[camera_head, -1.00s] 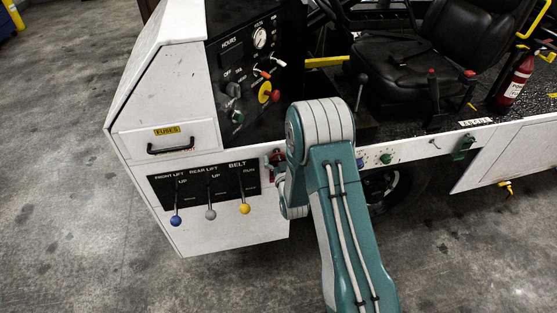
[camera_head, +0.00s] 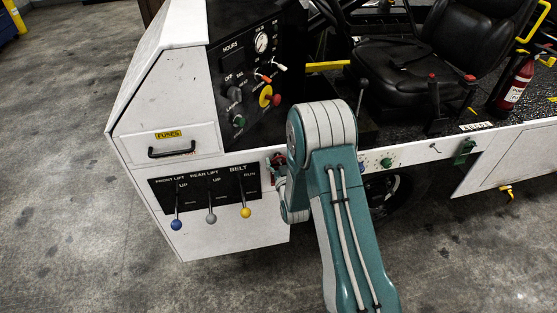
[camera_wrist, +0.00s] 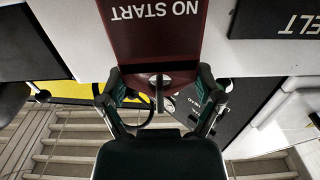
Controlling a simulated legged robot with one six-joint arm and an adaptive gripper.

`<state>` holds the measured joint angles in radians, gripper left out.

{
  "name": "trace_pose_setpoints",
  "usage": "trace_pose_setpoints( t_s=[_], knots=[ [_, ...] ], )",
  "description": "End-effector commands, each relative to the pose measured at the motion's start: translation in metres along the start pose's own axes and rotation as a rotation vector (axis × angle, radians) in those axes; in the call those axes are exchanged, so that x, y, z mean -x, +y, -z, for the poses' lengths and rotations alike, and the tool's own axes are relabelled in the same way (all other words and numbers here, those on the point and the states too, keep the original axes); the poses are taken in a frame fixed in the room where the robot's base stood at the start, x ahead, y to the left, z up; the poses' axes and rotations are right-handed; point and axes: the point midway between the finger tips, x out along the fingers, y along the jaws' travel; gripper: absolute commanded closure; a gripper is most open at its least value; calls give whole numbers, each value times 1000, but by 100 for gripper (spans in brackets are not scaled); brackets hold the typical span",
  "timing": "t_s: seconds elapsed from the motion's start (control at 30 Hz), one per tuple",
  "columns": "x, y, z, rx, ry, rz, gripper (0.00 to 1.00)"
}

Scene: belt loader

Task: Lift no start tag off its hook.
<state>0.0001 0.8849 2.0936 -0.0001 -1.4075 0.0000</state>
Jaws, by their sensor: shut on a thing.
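The dark red NO START tag (camera_wrist: 158,35) fills the top middle of the wrist view, its lettering upside down. It has a slot near its lower end, and a thin upright piece shows there; I cannot tell whether it is the hook. My gripper (camera_wrist: 160,82) is shut on the lower end of the tag, one finger at each side. In the head view my arm hides most of the gripper, with only a small reddish and dark patch showing left of the wrist. A small hook (camera_head: 435,148) shows bare on the white side panel right of my arm.
Left of my arm are the blue (camera_head: 176,225), grey (camera_head: 211,218) and yellow (camera_head: 246,212) lever knobs. Above is the black control panel (camera_head: 240,90). A seat (camera_head: 405,65) and fire extinguisher (camera_head: 517,85) are at right. The floor at left is clear.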

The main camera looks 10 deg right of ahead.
Motion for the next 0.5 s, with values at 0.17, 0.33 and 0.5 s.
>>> trace_pose_setpoints(
  t_s=[0.17, 0.33, 0.5],
  knots=[
    [6, 0, 2, 0, 1, 0, 63],
    [10, 0, 3, 0, 1, 0, 63],
    [12, 0, 4, 0, 1, 0, 63]
  ],
)
